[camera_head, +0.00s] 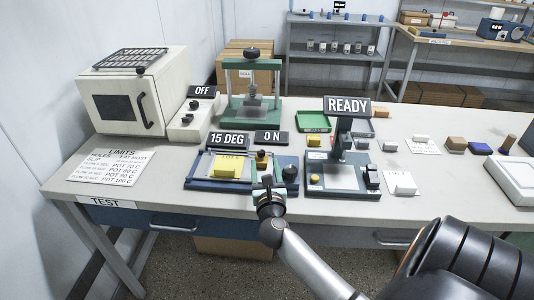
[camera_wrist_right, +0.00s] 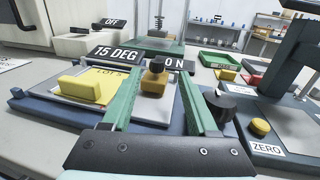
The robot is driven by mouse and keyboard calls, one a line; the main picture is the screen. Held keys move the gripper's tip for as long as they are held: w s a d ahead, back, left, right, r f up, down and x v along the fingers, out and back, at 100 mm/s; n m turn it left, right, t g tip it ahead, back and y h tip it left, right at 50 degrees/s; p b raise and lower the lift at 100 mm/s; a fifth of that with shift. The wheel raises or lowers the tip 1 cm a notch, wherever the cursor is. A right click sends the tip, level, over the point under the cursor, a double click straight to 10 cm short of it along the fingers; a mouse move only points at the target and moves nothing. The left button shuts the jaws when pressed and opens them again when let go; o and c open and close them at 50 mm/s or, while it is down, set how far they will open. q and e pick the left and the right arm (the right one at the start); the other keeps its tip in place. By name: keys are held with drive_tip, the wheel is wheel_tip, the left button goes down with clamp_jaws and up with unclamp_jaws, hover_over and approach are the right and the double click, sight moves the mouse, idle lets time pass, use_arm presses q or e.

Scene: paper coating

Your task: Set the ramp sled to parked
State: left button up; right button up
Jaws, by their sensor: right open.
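The ramp tester (camera_head: 196,184) is a blue-based device near the table's front edge, with a "15 DEG" sign (camera_head: 228,139) and an "ON" sign (camera_head: 271,137) behind it. A yellow block (camera_head: 228,167) lies on its left part, over a sheet marked "LOT"; it also shows in the right wrist view (camera_wrist_right: 84,89). A small yellow block with a dark knob (camera_wrist_right: 155,76) stands to its right. I cannot tell which block is the sled. My right gripper (camera_head: 267,181) is open, its green fingers (camera_wrist_right: 160,66) on either side of the knobbed block in the wrist view; contact is unclear. My left gripper is out of view.
A dark round knob (camera_wrist_right: 219,101) sits close by the right finger. A gauge stand reading "READY" (camera_head: 347,106) stands to the right. A green press (camera_head: 251,100) and an "OFF" box (camera_head: 194,121) stand behind. Bare table lies left, near the limits sheet (camera_head: 112,170).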

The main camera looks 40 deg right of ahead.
drive_tip(key=v, duration=0.5)
drive_tip(key=shift+s+a, duration=0.2)
idle(0.3)
